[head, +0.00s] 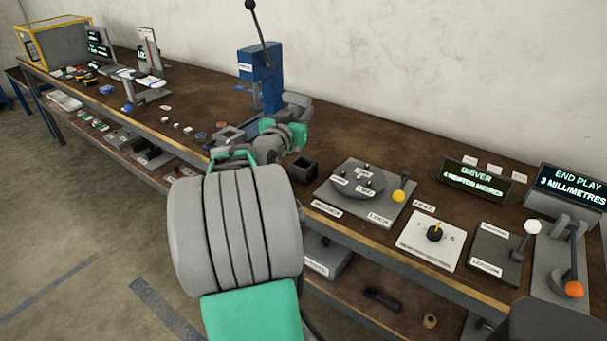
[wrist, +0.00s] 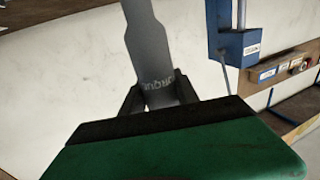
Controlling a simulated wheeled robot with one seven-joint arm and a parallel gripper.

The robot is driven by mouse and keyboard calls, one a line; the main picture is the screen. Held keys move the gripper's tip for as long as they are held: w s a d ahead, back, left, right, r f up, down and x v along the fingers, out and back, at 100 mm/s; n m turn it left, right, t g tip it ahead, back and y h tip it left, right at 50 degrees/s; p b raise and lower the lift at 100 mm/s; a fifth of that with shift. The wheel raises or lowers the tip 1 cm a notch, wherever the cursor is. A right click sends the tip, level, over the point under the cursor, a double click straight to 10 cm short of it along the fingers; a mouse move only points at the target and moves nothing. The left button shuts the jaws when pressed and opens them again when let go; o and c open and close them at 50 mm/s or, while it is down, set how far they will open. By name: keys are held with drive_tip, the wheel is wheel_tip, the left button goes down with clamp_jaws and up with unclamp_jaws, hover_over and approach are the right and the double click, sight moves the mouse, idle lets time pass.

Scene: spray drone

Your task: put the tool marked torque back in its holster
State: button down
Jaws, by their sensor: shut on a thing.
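The tool marked torque (wrist: 150,45) is a grey, flat-sided piece whose lettering shows just above the jaws in the wrist view. My gripper (wrist: 158,93) is shut on it, with a dark finger on each side. The tool's far end runs out of the top of the picture. In the head view my arm reaches over the bench and hides much of the gripper; I cannot make out the tool's label there. A dark open-topped square box (head: 303,169) stands on the bench just right of my wrist; I cannot tell whether it is the holster.
A blue lever press (head: 262,75) stands behind my wrist. Small parts lie further left. The wall is behind.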

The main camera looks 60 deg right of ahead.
wheel_tip(320, 180, down, 10)
drive_tip(key=s, duration=0.1)
drive_tip(key=shift+s+d+g+b, duration=0.3)
drive_tip(key=shift+s+d+g, duration=0.05)
drive_tip(key=shift+d+g, duration=0.05)
drive_tip(key=c, duration=1.3)
unclamp_jaws()
drive_tip(key=shift+f, duration=0.35)
drive_tip(key=shift+o, duration=0.7)
drive_tip(key=shift+d, duration=0.2)
drive_tip(key=shift+o, duration=1.2)
drive_tip(key=shift+r, duration=0.35)
drive_tip(key=shift+a, duration=0.15)
